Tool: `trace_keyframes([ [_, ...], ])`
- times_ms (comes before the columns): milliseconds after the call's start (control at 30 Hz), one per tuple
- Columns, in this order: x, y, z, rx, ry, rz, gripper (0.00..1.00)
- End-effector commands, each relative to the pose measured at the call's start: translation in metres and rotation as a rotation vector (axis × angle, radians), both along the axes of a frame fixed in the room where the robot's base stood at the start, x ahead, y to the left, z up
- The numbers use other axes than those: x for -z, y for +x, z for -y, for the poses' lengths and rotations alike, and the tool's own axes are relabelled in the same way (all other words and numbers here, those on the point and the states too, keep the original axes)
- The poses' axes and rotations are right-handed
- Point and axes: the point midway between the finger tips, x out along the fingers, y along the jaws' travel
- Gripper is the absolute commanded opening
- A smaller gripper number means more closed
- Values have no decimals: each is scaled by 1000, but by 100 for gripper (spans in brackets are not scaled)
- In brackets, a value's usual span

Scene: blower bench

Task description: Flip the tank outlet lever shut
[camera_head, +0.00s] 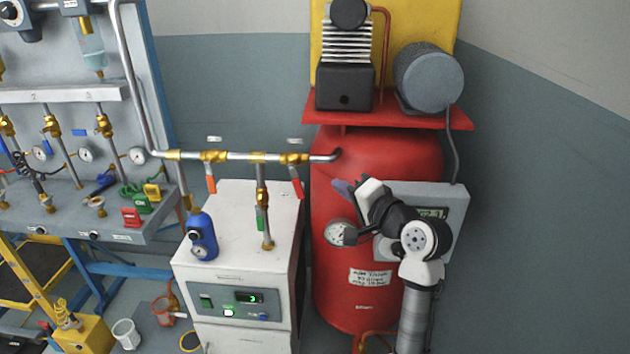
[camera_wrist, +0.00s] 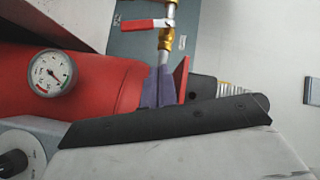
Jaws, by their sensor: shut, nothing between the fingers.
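The tank outlet lever (camera_head: 297,183) is red and hangs down, slightly tilted, from a brass valve (camera_head: 293,158) on the horizontal pipe just left of the red tank (camera_head: 345,270). It sits across the pipe. In the wrist view, which is turned sideways, a red lever (camera_wrist: 147,24) points left from a brass valve (camera_wrist: 167,41). My gripper (camera_head: 343,187) is in front of the tank, to the right of the lever and apart from it. Its purple fingers show in the wrist view (camera_wrist: 158,88), shut and empty, pointing towards the valve.
A green-handled valve (camera_head: 261,218) stands on a vertical pipe above the white cabinet (camera_head: 235,272). A pressure gauge (camera_head: 340,233) sits on the tank beside my wrist. The red compressor shelf (camera_head: 400,121) overhangs above.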

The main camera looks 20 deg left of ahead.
Motion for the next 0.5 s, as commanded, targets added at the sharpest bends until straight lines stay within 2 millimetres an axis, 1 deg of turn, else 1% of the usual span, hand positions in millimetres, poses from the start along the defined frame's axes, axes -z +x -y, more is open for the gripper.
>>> trace_keyframes([
  [33, 5, 2, 20, -7, 6, -76, 0],
  [100, 14, 1, 36, -24, 15, -153, 0],
  [200, 20, -1, 45, -38, 21, -205, 0],
  [267, 21, -1, 44, -43, 22, -216, 0],
  [367, 23, 4, 35, -44, 22, -217, 0],
  [500, 26, 17, 12, -45, 21, -216, 0],
])
